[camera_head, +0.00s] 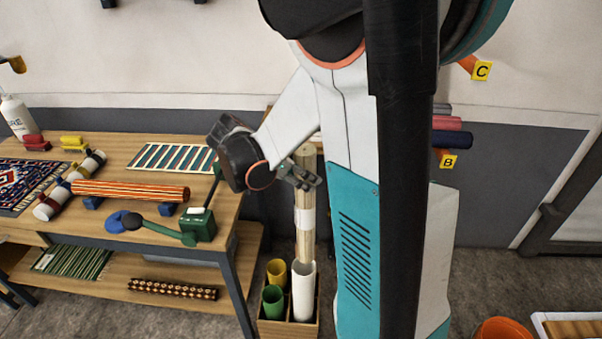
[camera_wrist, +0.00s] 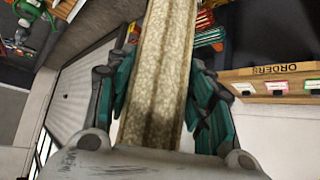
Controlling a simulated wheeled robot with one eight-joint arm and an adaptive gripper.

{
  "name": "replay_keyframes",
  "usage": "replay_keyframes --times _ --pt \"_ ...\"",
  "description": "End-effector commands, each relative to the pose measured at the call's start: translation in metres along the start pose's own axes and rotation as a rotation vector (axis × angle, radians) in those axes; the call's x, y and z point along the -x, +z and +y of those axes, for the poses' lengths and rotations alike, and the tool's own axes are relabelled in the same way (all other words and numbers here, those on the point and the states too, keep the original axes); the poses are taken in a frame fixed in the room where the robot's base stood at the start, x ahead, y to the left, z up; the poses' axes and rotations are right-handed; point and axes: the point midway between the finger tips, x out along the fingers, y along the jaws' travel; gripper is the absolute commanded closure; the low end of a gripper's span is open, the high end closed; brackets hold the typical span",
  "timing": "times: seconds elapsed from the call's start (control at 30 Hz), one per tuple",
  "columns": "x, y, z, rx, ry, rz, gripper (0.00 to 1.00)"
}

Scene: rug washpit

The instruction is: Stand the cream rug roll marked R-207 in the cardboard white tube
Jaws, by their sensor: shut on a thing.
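The cream rug roll (camera_head: 305,220) is upright, with a pale band around its middle; I cannot read its mark. My gripper (camera_head: 303,178) is shut on its upper part. In the wrist view the cream roll (camera_wrist: 160,75) runs between the two fingers of my gripper (camera_wrist: 168,95). The white tube (camera_head: 303,290) stands in a wooden crate on the floor. The roll's lower end is at the tube's mouth, lined up over it; I cannot tell whether it is inside the rim.
The wooden crate (camera_head: 288,328) also holds a yellow tube (camera_head: 276,270) and a green tube (camera_head: 272,300). The workbench (camera_head: 120,150) at left bears an orange striped roll (camera_head: 130,190) and a green tool (camera_head: 198,225). An orange bucket (camera_head: 502,329) is at lower right.

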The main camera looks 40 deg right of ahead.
Motion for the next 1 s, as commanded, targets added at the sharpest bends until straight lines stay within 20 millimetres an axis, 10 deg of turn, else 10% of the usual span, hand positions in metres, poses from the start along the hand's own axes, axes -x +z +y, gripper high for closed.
replay_keyframes --times 1.0 --pt "-0.052 0.051 -0.002 0.0 0.0 0.002 0.92"
